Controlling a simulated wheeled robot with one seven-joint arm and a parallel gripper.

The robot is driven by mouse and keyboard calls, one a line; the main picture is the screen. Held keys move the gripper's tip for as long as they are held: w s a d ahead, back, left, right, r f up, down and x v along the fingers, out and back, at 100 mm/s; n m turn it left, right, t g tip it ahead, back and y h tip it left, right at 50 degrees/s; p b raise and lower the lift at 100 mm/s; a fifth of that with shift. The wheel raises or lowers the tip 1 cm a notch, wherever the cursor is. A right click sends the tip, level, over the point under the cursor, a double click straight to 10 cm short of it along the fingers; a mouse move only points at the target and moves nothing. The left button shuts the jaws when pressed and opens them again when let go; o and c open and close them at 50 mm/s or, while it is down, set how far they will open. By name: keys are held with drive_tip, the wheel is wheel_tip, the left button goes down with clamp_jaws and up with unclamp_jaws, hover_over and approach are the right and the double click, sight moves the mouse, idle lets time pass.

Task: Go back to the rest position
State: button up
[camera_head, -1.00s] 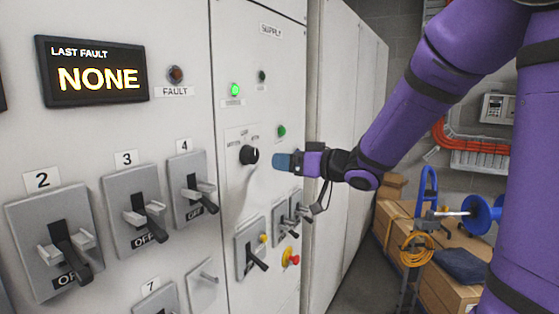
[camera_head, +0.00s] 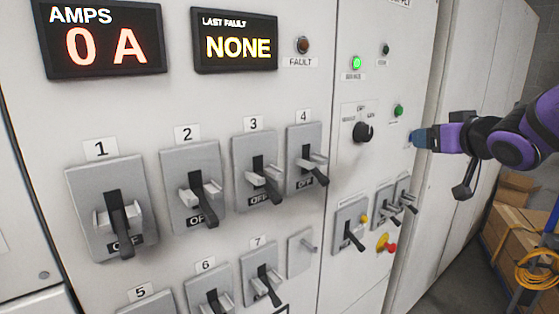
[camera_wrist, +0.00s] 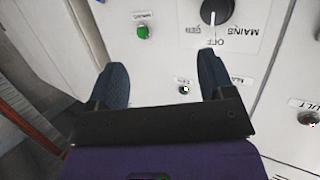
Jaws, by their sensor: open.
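My gripper (camera_head: 416,139) is at the right of the head view, in front of the supply panel and to the right of the black rotary knob (camera_head: 362,132). In the wrist view its two blue fingers (camera_wrist: 162,68) are spread apart with nothing between them. The knob also shows at the top of the wrist view (camera_wrist: 215,11), beyond the fingertips. A green button (camera_head: 398,111) is right of the knob in the head view and also shows in the wrist view (camera_wrist: 143,32). The gripper appears apart from the panel.
Switches 1 (camera_head: 122,222), 2 (camera_head: 202,192), 3 (camera_head: 262,178) and 4 (camera_head: 311,163) have levers down, most showing OFF. The displays read 0 A (camera_head: 104,40) and NONE (camera_head: 236,44). A green lamp (camera_head: 356,63) is lit. Cardboard boxes (camera_head: 505,245) stand at the right.

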drive_tip(key=s+a+f+g+h, duration=0.1)
drive_tip(key=s+g, duration=0.3)
drive_tip(key=s, duration=0.8)
drive_tip(key=s+a+f+m+g, duration=0.1)
drive_tip(key=s+g, duration=0.4)
drive_tip(key=s, duration=0.7)
wheel_tip(320, 180, down, 2)
drive_tip(key=shift+s+a+f+m+h, duration=0.1)
drive_tip(key=shift+s+a+m+h, duration=0.25)
drive_tip(key=shift+a+h, duration=0.1)
